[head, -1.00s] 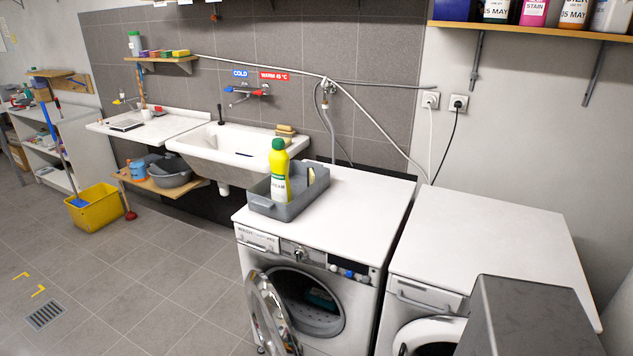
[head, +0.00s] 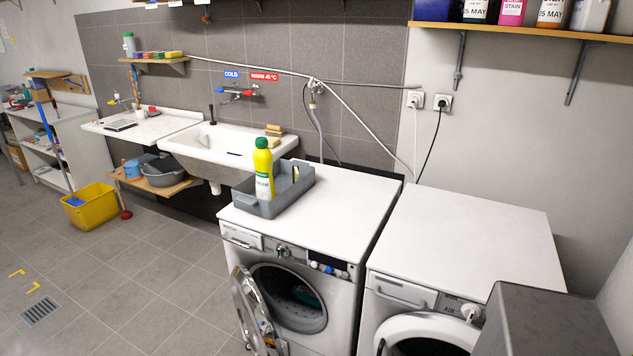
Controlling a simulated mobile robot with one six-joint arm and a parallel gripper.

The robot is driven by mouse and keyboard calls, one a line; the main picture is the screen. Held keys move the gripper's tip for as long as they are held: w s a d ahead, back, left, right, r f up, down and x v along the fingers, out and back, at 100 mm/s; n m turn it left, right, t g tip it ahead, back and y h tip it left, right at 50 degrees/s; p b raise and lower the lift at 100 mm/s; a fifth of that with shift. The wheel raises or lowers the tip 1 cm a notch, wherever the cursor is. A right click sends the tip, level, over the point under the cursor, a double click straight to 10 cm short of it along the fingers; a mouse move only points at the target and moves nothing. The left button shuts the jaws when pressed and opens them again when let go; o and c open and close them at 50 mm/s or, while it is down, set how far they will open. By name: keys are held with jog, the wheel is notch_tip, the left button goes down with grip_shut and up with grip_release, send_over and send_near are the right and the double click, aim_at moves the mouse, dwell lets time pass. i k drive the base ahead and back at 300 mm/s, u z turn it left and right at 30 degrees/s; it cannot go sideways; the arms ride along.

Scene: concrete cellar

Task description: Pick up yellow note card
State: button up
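I cannot make out a yellow note card in the head view. A small pale yellow item (head: 296,173) shows at the right end of the grey caddy (head: 258,205) on the washing machine; it is too small to tell what it is. A yellow bottle with a green cap (head: 264,170) stands in the caddy and hides part of its inside. My gripper is not in view.
The washing machine (head: 345,200) has its round door (head: 252,315) open. The white top of the machine beside it (head: 470,230) is clear.

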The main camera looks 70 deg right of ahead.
aim_at(297, 180)
jog(key=u, duration=0.25)
jog(key=k, duration=0.35)
jog(key=z, duration=1.05)
jog(key=i, duration=0.5)
